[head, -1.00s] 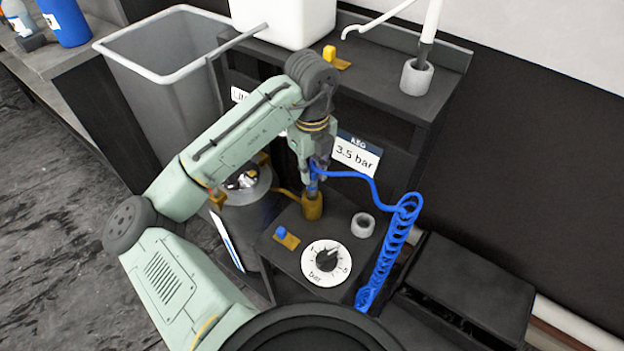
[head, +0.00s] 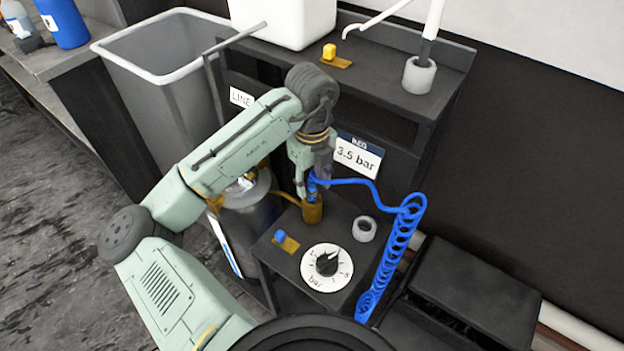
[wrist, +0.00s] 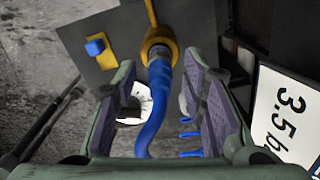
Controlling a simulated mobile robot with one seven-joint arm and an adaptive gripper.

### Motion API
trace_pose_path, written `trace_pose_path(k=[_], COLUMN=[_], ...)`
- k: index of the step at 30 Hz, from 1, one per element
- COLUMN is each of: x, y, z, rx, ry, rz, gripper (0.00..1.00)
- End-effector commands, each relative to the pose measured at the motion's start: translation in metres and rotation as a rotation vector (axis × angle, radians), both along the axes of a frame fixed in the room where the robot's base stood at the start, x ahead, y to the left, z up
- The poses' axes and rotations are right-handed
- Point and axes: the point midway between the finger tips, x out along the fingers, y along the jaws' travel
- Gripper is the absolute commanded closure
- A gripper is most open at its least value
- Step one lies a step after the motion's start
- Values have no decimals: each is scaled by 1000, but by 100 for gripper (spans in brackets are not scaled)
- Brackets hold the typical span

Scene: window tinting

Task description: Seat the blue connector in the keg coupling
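The brass keg coupling (head: 312,209) stands upright on the dark stand beside the dial. The blue connector (head: 312,184) is upright with its lower end in the coupling's mouth; the wrist view shows its grey-blue end (wrist: 160,56) inside the brass ring (wrist: 158,37). How deep it sits is hard to tell. A blue hose (wrist: 154,118) runs from the connector's top to a coil (head: 390,250) on the right. My gripper (head: 313,184) is over the coupling, fingers apart on either side of the connector and hose, with gaps visible in the wrist view (wrist: 160,88).
A pressure dial (head: 326,266), a grey ring holder (head: 364,228) and a blue knob (head: 280,237) share the stand top. A sign reading 3.5 bar (head: 358,158) is close behind my gripper. A metal keg (head: 247,195) stands to the left.

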Motion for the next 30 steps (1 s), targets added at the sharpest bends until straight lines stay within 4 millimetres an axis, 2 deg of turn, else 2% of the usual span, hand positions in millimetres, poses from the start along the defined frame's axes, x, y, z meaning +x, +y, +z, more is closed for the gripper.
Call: trace_pose_path(k=[5, 10, 21, 25, 30], x=[0, 1, 1, 0, 0], y=[0, 0, 1, 1, 0], z=[1, 14, 91, 110, 122], rx=[0, 1, 5, 3, 1], ry=[0, -3, -4, -2, -1], rz=[0, 0, 1, 1, 1], gripper=[62, 62, 62, 62, 62])
